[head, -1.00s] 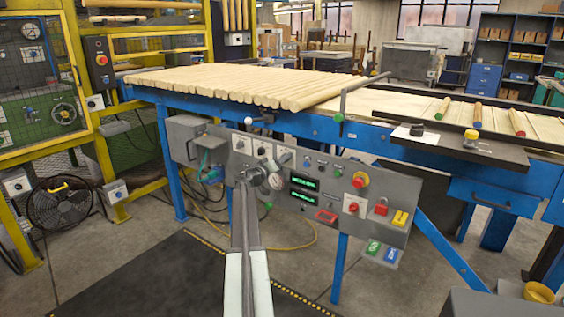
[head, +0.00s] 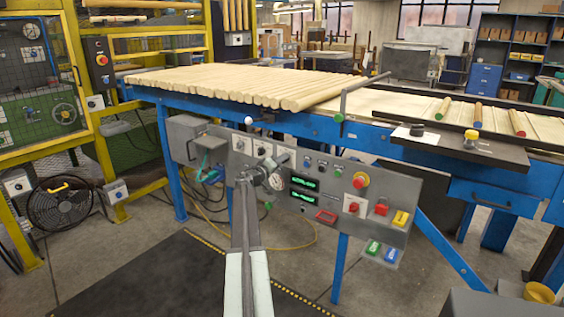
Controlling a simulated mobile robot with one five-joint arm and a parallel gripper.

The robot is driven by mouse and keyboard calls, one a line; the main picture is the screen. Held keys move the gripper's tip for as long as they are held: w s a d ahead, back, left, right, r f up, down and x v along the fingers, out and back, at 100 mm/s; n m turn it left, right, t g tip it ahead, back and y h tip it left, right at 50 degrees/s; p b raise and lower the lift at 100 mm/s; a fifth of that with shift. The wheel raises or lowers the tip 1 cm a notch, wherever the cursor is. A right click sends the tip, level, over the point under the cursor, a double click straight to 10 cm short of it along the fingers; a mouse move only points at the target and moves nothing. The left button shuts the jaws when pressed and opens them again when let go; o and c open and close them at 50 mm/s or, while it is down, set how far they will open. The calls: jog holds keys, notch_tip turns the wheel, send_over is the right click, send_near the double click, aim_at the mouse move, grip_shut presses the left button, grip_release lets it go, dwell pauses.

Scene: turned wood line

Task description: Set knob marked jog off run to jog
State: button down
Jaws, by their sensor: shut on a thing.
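A grey control panel (head: 345,178) hangs on the front of the blue conveyor frame. Its upper left part carries several small dark knobs on pale plates, among them a knob (head: 239,145) at the far left. The lettering is too small to read, so I cannot tell which plate says jog off run. My gripper (head: 266,168) is at the panel's left part, just below the row of knobs and beside a round gauge (head: 276,183). It is shut on a knob there, which the jaws mostly hide. I cannot tell where its pointer stands.
Wooden rods (head: 240,85) lie on the conveyor above. A grey box (head: 186,138) sits left of the panel. The floor below is mostly clear.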

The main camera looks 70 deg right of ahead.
jog(key=n, duration=0.5)
jog(key=shift+a+n, duration=0.1)
jog(key=shift+n, duration=0.3)
dwell(0.4)
jog(key=c, duration=1)
grip_release()
jog(key=v, duration=0.7)
jog(key=shift+a, duration=0.35)
